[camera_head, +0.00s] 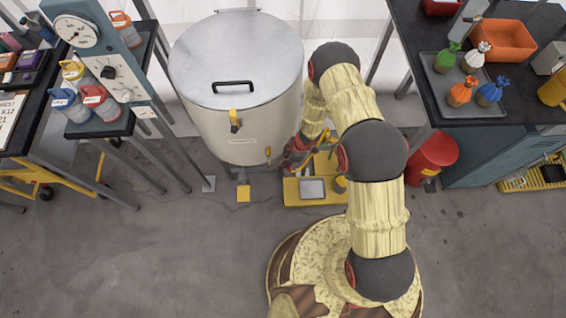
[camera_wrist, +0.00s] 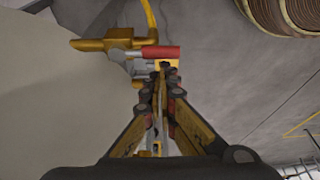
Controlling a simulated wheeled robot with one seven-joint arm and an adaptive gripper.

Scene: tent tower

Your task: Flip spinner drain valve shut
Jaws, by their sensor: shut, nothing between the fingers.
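The spinner looks to be the large pale drum (camera_head: 235,125) with a grey lid; its wall fills the left of the wrist view (camera_wrist: 50,100). A brass drain valve (camera_wrist: 105,43) sticks out beside that wall in the wrist view. Its red lever handle (camera_wrist: 160,52) points right, roughly along the valve body. My gripper (camera_wrist: 163,72) is shut and empty, its fingertips just below the red handle in the picture; I cannot tell if they touch.
A yellow platform with a grey pad (camera_head: 312,188) stands on the floor right of the drum. A red bin (camera_head: 432,158) and a dark-topped bench (camera_head: 500,120) stand farther right. A shelf rack (camera_head: 110,125) stands left. The front left floor is clear.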

